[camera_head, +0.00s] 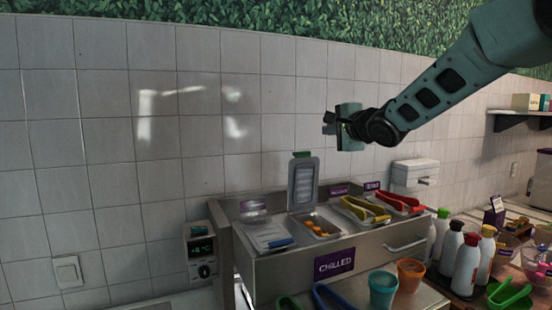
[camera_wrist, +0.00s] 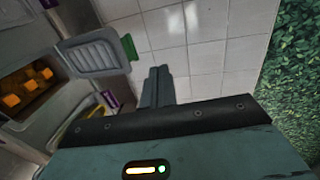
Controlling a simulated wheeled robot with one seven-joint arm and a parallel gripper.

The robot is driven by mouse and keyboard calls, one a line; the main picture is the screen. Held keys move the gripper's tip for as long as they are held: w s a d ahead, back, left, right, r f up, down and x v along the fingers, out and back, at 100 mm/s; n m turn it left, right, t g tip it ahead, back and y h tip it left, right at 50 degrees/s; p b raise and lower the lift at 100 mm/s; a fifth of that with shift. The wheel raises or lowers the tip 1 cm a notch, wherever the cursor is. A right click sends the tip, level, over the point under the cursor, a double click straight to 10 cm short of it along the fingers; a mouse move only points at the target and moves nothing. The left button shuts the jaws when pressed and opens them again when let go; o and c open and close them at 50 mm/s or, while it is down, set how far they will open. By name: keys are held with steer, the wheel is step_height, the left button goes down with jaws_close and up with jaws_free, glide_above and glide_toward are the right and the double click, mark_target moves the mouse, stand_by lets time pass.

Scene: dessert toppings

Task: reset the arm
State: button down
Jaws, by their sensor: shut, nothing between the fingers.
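My gripper (camera_head: 328,124) is raised in the air in the upper right of the head view, in front of the tiled wall and above the chilled topping unit (camera_head: 289,269). My arm reaches in from the upper right corner. In the wrist view my gripper (camera_wrist: 161,70) shows its fingers together, with nothing between them. The fingers touch nothing that I can see.
A grey lid (camera_head: 303,184) stands open behind a bin of orange pieces (camera_head: 317,228). Yellow tongs (camera_head: 364,209) and red tongs (camera_head: 399,202) lie on the unit. Bottles (camera_head: 467,262) and cups (camera_head: 382,287) stand at right. The air around my gripper is clear.

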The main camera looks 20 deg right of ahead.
steer(key=s+a+f+n+g+y+b, duration=0.1)
steer(key=s+a+f+n+g+b, duration=0.35)
steer(key=a+f, duration=0.6)
steer(key=s+a+f+n+g+b, duration=0.1)
steer(key=s+a+f+n+g, duration=0.2)
steer(key=s+a+f+n, duration=0.55)
steer(key=s+a+f+n+g+b, duration=0.2)
steer(key=s+f+n, duration=0.4)
steer(key=s+f, duration=0.4)
steer(key=s+a+f+n+g+h+b, duration=0.1)
steer(key=s+a+f+n+g+b, duration=0.2)
steer(key=s+f, duration=0.7)
steer(key=s+a+n+g, duration=0.2)
steer(key=s+n+g, duration=0.1)
steer(key=s, duration=0.4)
steer(key=shift+s+a+g, duration=0.25)
steer(key=shift+s+g, duration=0.15)
steer(key=shift+g, duration=0.05)
